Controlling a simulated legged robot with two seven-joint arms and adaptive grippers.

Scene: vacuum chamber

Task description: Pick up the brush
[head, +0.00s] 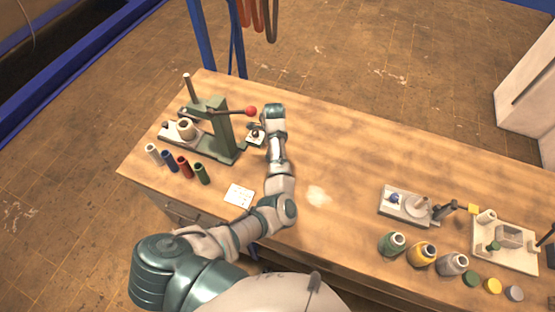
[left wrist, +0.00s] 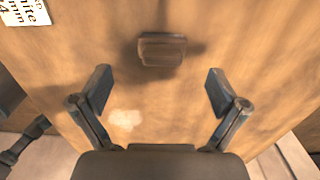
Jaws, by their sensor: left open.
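In the left wrist view a small brown block (left wrist: 162,48), which looks like the brush, rests on the wooden tabletop. Its full shape is hard to tell from above. My left gripper (left wrist: 157,82) is open and empty, with its two fingers spread wide. The block shows beyond the fingertips, roughly midway between them, and I see no contact. In the head view my left arm reaches over the table beside the green press; I cannot make out the fingers or the block there. My right gripper is not in view.
The green press (head: 219,125) with a red-knobbed lever stands left of my arm. Several small vials (head: 184,166) stand before it. A white card (head: 239,195) and a pale patch (head: 318,195) lie nearby. Jars (head: 424,254) and fixtures crowd the right; the table's back middle is clear.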

